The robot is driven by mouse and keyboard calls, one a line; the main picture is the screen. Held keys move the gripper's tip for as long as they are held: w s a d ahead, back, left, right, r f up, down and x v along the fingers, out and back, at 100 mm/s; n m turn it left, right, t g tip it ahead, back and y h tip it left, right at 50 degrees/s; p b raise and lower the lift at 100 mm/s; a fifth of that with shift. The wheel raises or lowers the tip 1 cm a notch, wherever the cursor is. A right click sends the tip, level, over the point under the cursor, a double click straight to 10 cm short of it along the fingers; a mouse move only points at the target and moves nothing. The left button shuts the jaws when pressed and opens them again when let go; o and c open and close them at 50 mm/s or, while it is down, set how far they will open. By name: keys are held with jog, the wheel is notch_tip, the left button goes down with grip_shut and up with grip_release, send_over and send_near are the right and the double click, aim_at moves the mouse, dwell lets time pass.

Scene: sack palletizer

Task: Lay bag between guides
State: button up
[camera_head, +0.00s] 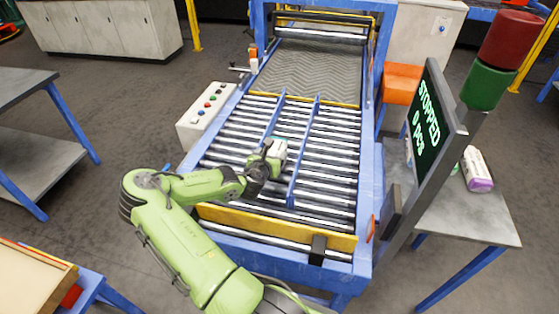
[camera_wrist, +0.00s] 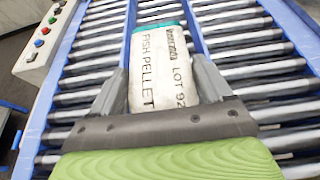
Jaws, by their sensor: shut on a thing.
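The bag (camera_wrist: 162,68), white with a teal end and the print "FISH PELLET" and "LOT 92", is between the fingers of my gripper (camera_wrist: 160,95) in the wrist view. The gripper is shut on its near part. The two blue guides, left (camera_head: 273,115) and right (camera_head: 303,150), run lengthwise along the rollers. In the head view the bag (camera_head: 277,149) shows small beyond my gripper (camera_head: 264,165), between the guides. In the wrist view it lies lengthwise between them. Whether its underside touches the rollers cannot be told.
The roller conveyor (camera_head: 232,140) leads to a grey chevron belt (camera_head: 313,70). A yellow bar (camera_head: 290,228) crosses its near end. A button box (camera_head: 205,116) stands at left. A screen (camera_head: 429,118) reads "STOPPED 0 pcs". Another bag (camera_head: 476,168) lies on the right table (camera_head: 455,215).

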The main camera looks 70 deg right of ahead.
notch_tip(320, 180, down, 8)
jog(key=b, duration=0.3)
jog(key=shift+w+b, duration=0.1)
jog(key=shift+b, duration=0.25)
jog(key=shift+r, duration=0.15)
jog(key=o, duration=1.3)
jog(key=shift+a, duration=0.2)
jog(key=p+v, duration=0.1)
jog(key=v, duration=0.6)
jog(key=shift+a+r+p, duration=0.1)
jog(key=shift+a+p, duration=0.05)
jog(key=shift+p, duration=0.25)
